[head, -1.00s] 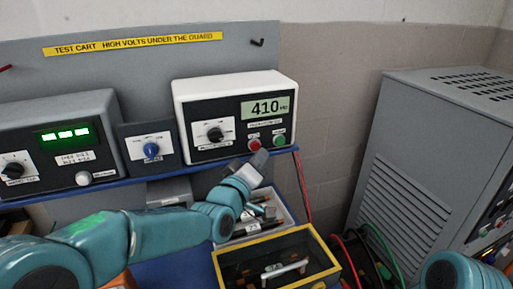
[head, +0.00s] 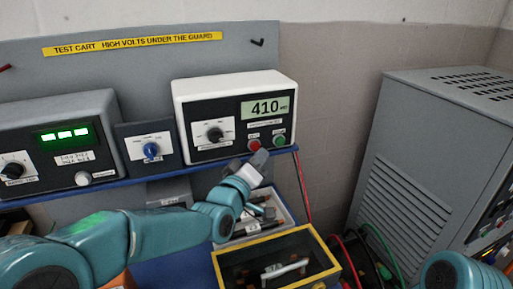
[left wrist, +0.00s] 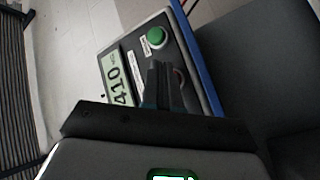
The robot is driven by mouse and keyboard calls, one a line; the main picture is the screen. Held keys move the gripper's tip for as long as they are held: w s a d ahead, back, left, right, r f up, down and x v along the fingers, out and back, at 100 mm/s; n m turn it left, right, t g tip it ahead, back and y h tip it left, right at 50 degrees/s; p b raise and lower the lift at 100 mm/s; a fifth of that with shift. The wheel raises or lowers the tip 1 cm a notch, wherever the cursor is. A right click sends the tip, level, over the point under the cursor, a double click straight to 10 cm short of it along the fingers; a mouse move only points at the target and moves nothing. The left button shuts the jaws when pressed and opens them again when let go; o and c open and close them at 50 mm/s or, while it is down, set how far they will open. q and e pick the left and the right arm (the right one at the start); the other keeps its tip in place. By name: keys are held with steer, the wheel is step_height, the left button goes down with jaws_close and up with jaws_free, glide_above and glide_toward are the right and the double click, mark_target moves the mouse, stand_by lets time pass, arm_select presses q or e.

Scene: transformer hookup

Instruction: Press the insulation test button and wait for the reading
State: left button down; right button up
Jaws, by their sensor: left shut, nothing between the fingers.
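The insulation tester (head: 237,95) is a white box with a dark panel on the cart's shelf. Its display (head: 266,107) reads 410. Below the display are a red button (head: 254,144) and a green button (head: 279,140). My left gripper (head: 260,158) is shut and empty, its tip just below the red button; I cannot tell whether it touches. In the left wrist view the closed fingers (left wrist: 160,85) partly cover the red button, and the green button (left wrist: 156,37) is clear beside them. My right gripper is not in view.
A blue selector knob (head: 151,150) and a grey meter with green digits (head: 65,133) stand to the left. A large grey cabinet (head: 430,150) stands at the right.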

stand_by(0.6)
arm_select(q)
steer(key=shift+w+a+b, duration=0.2)
steer(key=shift+w+b, duration=0.2)
steer(key=shift+w, duration=0.05)
steer(key=shift+s, duration=0.1)
steer(key=shift+w+a, duration=0.15)
steer(key=shift+w, duration=0.3)
stand_by(0.4)
steer(key=shift+b, duration=0.3)
steer(key=shift+s+d+b, duration=0.3)
steer(key=shift+s+b, duration=0.45)
steer(key=shift+s, duration=0.05)
